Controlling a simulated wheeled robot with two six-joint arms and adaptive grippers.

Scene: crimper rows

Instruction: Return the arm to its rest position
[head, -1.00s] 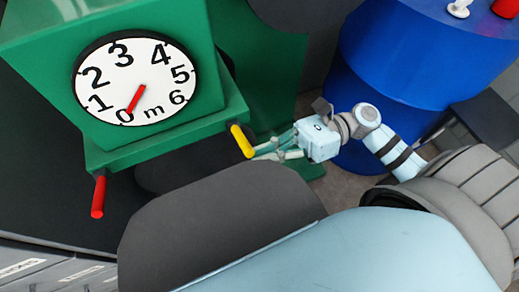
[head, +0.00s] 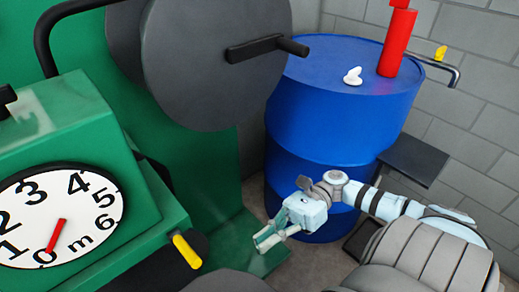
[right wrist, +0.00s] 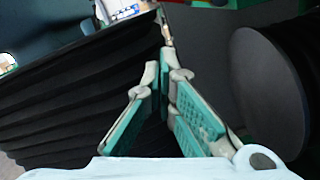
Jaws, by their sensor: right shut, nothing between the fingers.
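My right gripper (head: 262,244) is in the lower middle of the head view, to the right of the green machine's yellow handle (head: 186,251) and apart from it. Its fingers point down and left. In the right wrist view the finger pads of my right gripper (right wrist: 164,66) come together at the tips, with nothing between them. My right arm reaches in from the lower right, in front of the blue drum (head: 335,135). My left gripper is not in view.
The green machine (head: 60,140) with a white dial (head: 55,215) fills the left. A grey disc with a crank handle (head: 265,48) stands above. A red pump (head: 397,42) and a white cap (head: 352,76) are on the drum. A dark plate (head: 414,160) juts out at right.

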